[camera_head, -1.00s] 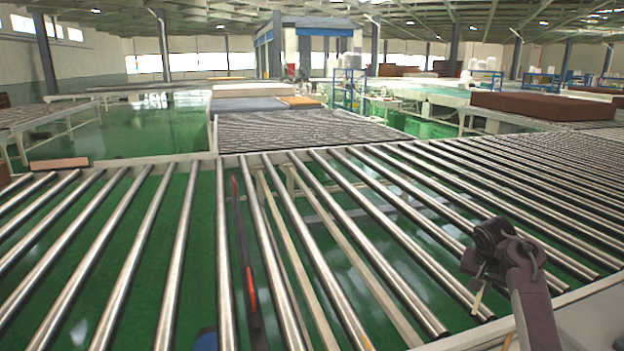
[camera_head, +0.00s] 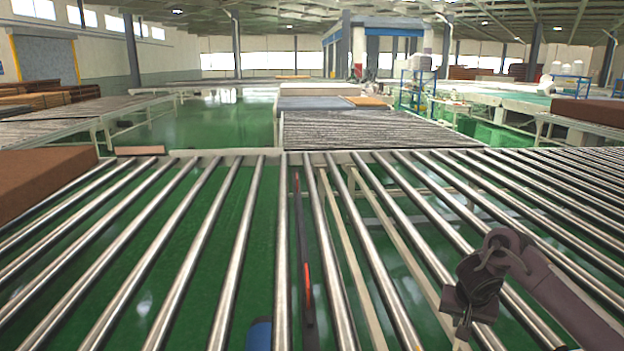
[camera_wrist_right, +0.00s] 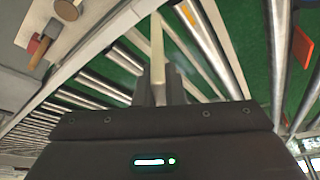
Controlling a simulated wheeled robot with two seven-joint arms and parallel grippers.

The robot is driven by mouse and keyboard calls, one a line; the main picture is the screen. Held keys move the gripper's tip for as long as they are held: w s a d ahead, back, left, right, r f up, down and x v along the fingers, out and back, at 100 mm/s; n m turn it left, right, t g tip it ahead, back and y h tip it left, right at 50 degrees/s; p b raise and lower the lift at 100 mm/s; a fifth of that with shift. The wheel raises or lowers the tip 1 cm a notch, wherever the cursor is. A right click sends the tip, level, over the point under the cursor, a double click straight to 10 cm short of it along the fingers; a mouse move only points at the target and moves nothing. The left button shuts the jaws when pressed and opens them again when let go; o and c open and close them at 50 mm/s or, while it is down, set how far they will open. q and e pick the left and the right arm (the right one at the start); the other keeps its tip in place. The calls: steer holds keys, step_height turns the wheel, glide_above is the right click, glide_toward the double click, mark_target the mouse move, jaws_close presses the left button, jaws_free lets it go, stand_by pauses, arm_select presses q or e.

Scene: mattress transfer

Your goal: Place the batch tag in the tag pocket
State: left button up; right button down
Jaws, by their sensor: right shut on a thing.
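My right gripper (camera_head: 466,318) is over the rollers at the lower right of the head view, pointing down. In the right wrist view its fingers (camera_wrist_right: 160,88) are shut on the batch tag (camera_wrist_right: 157,48), a thin, pale cream strip that sticks out beyond the fingertips. A small pale end of the tag also shows under the gripper in the head view. I cannot make out the tag pocket for certain. A flat tan piece (camera_head: 140,151) sits on the far roller frame at the left and may be it. My left gripper is not in view.
The metal roller bed (camera_head: 230,230) fills the foreground, with gaps down to the green floor. A brown mattress block (camera_head: 38,183) lies at the left. In the right wrist view, a wooden-handled tool (camera_wrist_right: 42,48) lies on a grey surface at the upper left.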

steer(key=s+a+r+n+y, duration=0.1)
steer(key=s+a+r+n, duration=0.25)
steer(key=a, duration=0.35)
steer(key=s+a+r+n+y, duration=0.1)
steer(key=s+a+r+n, duration=0.2)
steer(key=s+a+r, duration=0.3)
steer(key=s+a+f+n+y, duration=0.1)
steer(key=s+f+n, duration=0.1)
steer(key=s, duration=0.4)
steer(key=s+a+f+n+y, duration=0.1)
steer(key=s+f+n, duration=0.1)
steer(key=s, duration=0.4)
steer(key=shift+n, duration=0.35)
steer(key=shift+w+f, duration=0.1)
steer(key=shift+f, duration=0.05)
